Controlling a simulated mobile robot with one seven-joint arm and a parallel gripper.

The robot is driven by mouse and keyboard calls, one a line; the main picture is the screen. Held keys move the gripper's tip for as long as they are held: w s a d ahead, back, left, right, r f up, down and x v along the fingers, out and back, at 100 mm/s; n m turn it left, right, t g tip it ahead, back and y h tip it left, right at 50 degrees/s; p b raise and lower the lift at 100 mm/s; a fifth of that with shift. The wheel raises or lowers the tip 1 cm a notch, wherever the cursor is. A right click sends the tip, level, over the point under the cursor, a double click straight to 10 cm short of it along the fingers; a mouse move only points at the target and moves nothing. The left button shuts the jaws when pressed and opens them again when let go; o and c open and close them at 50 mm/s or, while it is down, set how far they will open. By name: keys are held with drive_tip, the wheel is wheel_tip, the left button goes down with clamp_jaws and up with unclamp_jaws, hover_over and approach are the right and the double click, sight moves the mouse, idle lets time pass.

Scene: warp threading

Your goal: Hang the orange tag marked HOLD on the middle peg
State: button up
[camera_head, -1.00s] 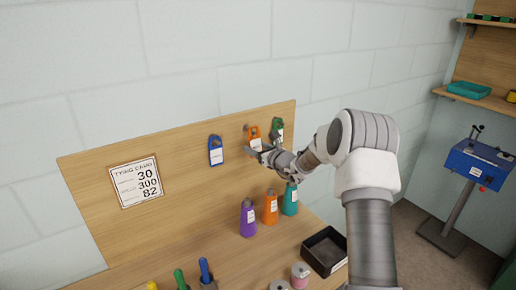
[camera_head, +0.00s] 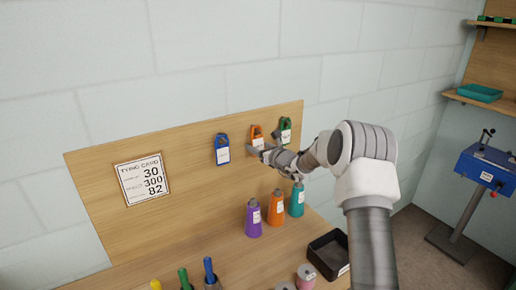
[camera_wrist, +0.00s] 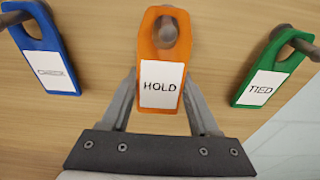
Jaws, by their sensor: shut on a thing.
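The orange tag (camera_head: 257,131) marked HOLD hangs upright against the wooden board, between a blue tag and a green tag. In the wrist view the same orange tag (camera_wrist: 145,50) faces me with its white label readable. The round end of the middle peg (camera_wrist: 167,32) shows within the tag's hole. My gripper (camera_wrist: 161,92) is shut on the lower part of the orange tag, one finger along each side edge. In the head view my gripper (camera_head: 257,148) covers the tag's lower part. Whether the tag's weight rests on the peg I cannot tell.
The blue tag (camera_wrist: 40,50) marked CHECK and the green tag (camera_wrist: 272,65) marked TIED hang on pegs either side. A tying card (camera_head: 142,184) is on the board. Below stand purple (camera_head: 254,219), orange (camera_head: 276,208) and teal (camera_head: 297,201) cones and a black tray (camera_head: 327,257).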

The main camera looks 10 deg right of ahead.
idle(0.4)
drive_tip(key=o, duration=1.1)
drive_tip(key=shift+o, duration=0.2)
drive_tip(key=shift+s, duration=0.1)
